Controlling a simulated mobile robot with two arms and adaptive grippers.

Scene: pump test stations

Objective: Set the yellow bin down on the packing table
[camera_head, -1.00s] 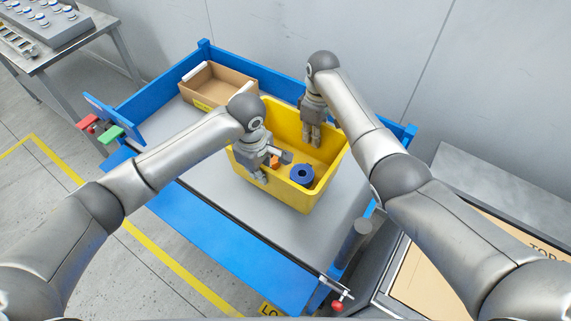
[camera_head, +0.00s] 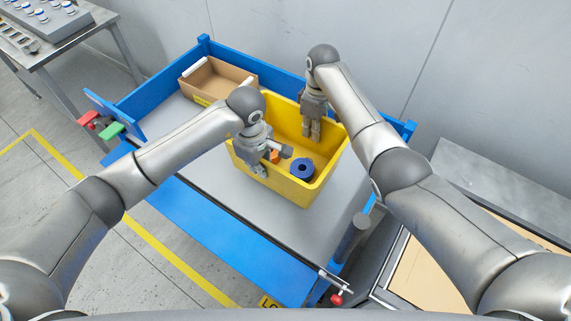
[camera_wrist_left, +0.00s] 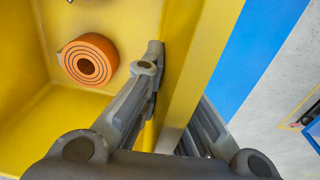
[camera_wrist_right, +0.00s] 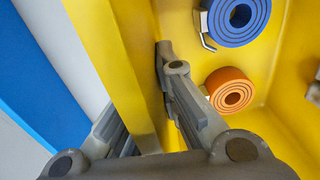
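The yellow bin (camera_head: 285,188) is over the grey top of the blue-rimmed packing table (camera_head: 205,165); I cannot tell whether its base touches. A blue ring-shaped part (camera_head: 302,168) and an orange one (camera_wrist_left: 89,60) lie inside. My left gripper (camera_head: 270,164) straddles the bin's left wall, one finger inside and one outside, shut on it. My right gripper (camera_head: 312,135) is shut the same way on the far right wall. Both wrist views show the wall between the fingers, the right one with the blue (camera_wrist_right: 236,18) and orange (camera_wrist_right: 230,90) parts beyond.
An open cardboard box (camera_head: 222,82) stands on the table's back left, behind the bin. Blue rails edge the table, with red and green handles (camera_head: 112,130) at the left corner. Bare top lies left and in front. A grey bench (camera_head: 490,180) stands at the right.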

